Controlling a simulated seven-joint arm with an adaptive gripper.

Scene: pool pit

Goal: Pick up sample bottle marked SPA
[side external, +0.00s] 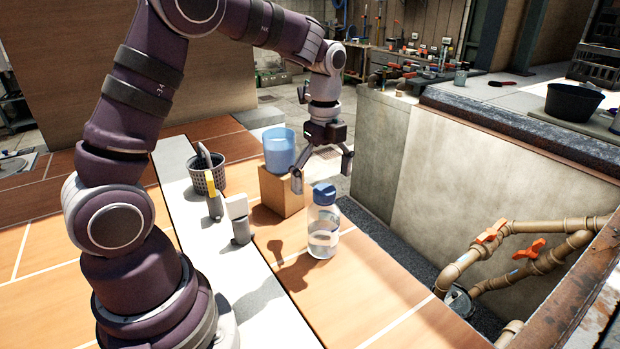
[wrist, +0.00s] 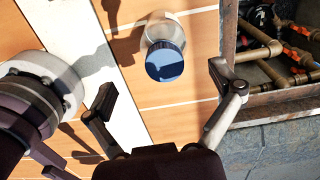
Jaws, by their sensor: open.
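A clear bottle (side external: 322,232) with a blue cap stands upright on the wood-tone deck near the pit edge, partly filled with clear liquid. I cannot read any SPA mark on it. In the wrist view its blue cap (wrist: 165,62) faces the camera, between and a little beyond my fingertips. My gripper (side external: 322,172) is open and empty, pointing down above and behind the bottle in the side view. In the wrist view my gripper (wrist: 165,88) shows its two fingers spread wide, apart from the bottle.
A blue tub (side external: 279,148) sits on a wooden block (side external: 281,192) close to the gripper and bottle. A grey basket (side external: 206,180) and a white-headed item (side external: 238,217) stand to the left. The pit with brown pipes (side external: 530,262) and orange valves drops away at right.

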